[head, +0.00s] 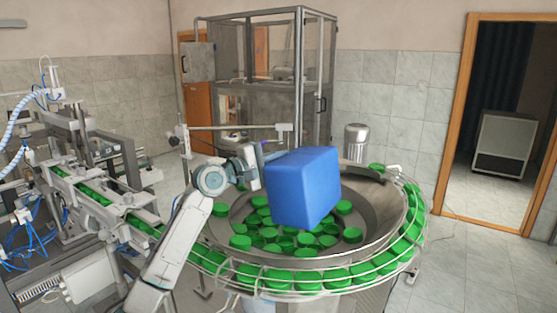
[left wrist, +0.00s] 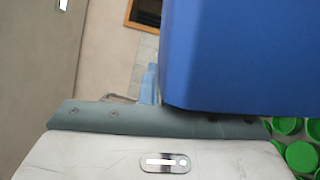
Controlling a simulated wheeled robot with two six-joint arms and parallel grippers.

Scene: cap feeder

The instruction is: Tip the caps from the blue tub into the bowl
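The blue tub (head: 303,187) hangs tilted in the air over the bowl (head: 393,203), with its closed outer faces toward the head camera. Its mouth and anything inside it are hidden. My left gripper (head: 262,156) is at the tub's upper left edge and appears shut on it; the fingertips are mostly hidden. In the left wrist view the tub (left wrist: 240,55) fills the upper right. Green caps (head: 287,243) lie in the bowl below the tub, and some also show in the left wrist view (left wrist: 300,155). My right gripper is not in view.
A railed track (head: 338,283) carrying green caps runs around the bowl's rim. A conveyor machine (head: 85,185) stands at the left, a framed glass cabinet (head: 318,75) behind. Open floor (head: 470,260) and a doorway lie to the right.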

